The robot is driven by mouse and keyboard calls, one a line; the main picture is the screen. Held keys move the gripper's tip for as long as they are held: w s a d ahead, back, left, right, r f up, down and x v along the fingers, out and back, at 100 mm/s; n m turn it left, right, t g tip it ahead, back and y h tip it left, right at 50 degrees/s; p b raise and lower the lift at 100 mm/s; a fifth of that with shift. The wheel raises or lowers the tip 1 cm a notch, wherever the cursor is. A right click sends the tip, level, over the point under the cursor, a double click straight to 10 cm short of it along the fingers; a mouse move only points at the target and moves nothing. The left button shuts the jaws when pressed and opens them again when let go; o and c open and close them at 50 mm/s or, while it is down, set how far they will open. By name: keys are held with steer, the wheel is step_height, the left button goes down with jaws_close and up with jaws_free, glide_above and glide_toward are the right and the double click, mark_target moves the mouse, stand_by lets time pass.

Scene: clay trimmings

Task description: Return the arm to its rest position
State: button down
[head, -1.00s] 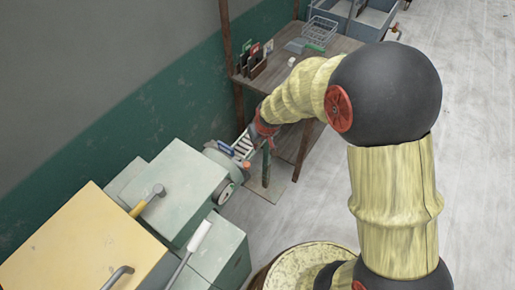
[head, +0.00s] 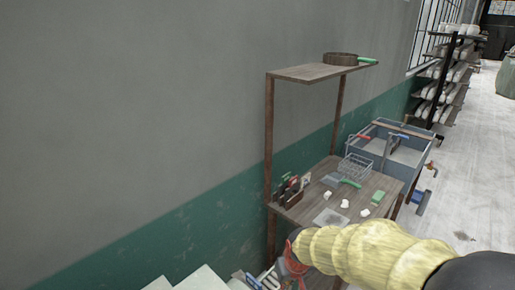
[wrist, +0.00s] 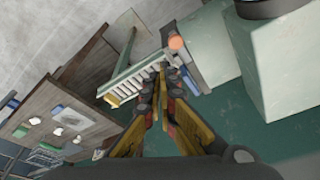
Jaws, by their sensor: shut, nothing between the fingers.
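My yellow arm (head: 365,252) with dark joints reaches in from the lower right of the head view. My gripper (head: 268,281) is low in that view, beside the left front of the wooden table, and is partly cut off by the bottom edge. In the wrist view my gripper (wrist: 161,72) shows with its fingers together and nothing between them. Behind the fingertips in the picture is a slatted metal piece (wrist: 127,86) with an orange knob (wrist: 176,42) near it. I cannot tell whether the fingers touch it.
The wooden table (head: 330,226) holds white clay pieces (head: 327,195), a wire basket (head: 354,167) and a tool holder (head: 290,194). A sink (head: 392,150) is behind. Pale green cabinets (wrist: 268,75) stand near my gripper.

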steer(key=s+d+r+m+t+b, duration=0.1)
steer(key=s+d+r+b, duration=0.1)
steer(key=s+d+r, duration=0.2)
steer(key=s+d+r+m+t+b, duration=0.1)
steer(key=s+d+r+b, duration=0.2)
steer(key=s+r, duration=0.8)
steer(key=s+d, duration=0.2)
steer(key=s, duration=0.3)
steer(key=shift+s+d+r+m+t+h, duration=0.2)
steer(key=shift+d+r+m+t+h, duration=0.1)
steer(key=shift+t+h, duration=0.1)
